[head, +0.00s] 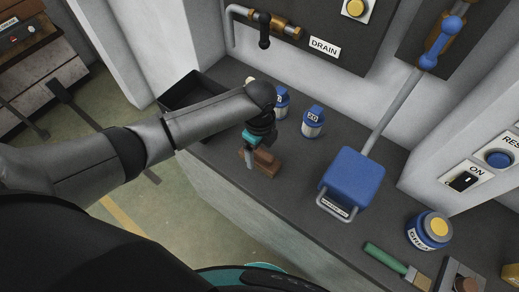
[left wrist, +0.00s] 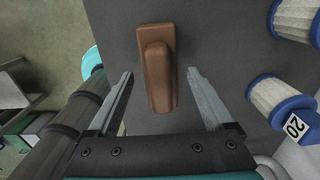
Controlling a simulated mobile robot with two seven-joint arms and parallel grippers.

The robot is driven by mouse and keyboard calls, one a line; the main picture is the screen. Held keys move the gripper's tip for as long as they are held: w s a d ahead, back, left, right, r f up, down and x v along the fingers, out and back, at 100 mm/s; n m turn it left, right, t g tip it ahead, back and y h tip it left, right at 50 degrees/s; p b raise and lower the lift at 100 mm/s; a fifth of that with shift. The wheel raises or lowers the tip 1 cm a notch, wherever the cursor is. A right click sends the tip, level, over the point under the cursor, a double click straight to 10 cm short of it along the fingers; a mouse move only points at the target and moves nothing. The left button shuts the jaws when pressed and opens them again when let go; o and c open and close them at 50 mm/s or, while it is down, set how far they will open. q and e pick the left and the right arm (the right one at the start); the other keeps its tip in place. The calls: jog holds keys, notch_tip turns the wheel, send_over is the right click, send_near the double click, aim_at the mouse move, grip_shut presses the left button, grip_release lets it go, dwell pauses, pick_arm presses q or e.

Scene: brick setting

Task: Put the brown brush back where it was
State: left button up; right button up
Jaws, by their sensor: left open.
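The brown brush (head: 262,162) lies on the dark counter near its front edge in the head view. In the left wrist view the brush (left wrist: 158,70) lies lengthwise, its narrower raised part on a flat block. My left gripper (head: 252,158) is above the brush in the head view. In the left wrist view its two fingers (left wrist: 160,75) are spread apart, one on each side of the brush, with gaps between. The fingers do not visibly touch it. My right gripper is not in view.
Blue-and-white containers (head: 313,122) stand behind the brush. A blue box (head: 352,183) with a handle stands to the right. A black open bin (head: 190,92) is behind my left arm. A green-handled brush (head: 385,258) and a blue jar (head: 428,231) are further right.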

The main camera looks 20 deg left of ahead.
aim_at(259, 151)
pick_arm(q)
notch_tip(259, 151, up, 12)
jog(key=p, duration=0.1)
jog(key=shift+p, duration=0.4)
dwell(1.2)
